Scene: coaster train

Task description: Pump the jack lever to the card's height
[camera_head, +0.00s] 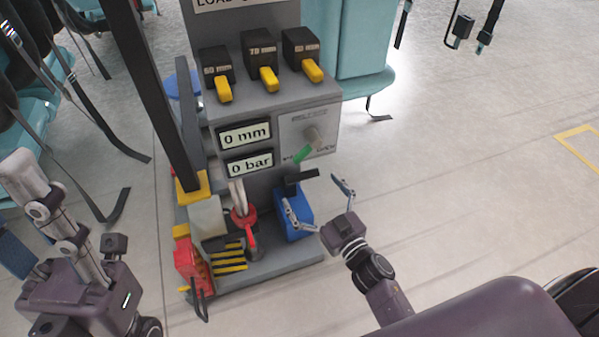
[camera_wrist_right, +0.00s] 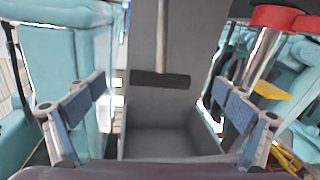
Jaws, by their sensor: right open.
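The grey jack stand (camera_head: 275,101) shows displays reading 0 mm (camera_head: 245,135) and 0 bar (camera_head: 249,162). A black crossbar handle (camera_head: 300,176) sits above a blue unit (camera_head: 297,212) on its base. In the right wrist view a dark crossbar (camera_wrist_right: 160,78) on a rod lies ahead, between the spread fingers. My right gripper (camera_head: 318,204) is open and empty beside the blue unit. A red-collared jack (camera_head: 243,217) stands to its left. No card is readable.
Three black blocks with yellow levers (camera_head: 267,79) sit on the stand's upper ledge. A knob panel (camera_head: 311,128) has a green pointer. A red object (camera_head: 189,262) stands at the base's left. Teal seats (camera_head: 358,38) stand behind.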

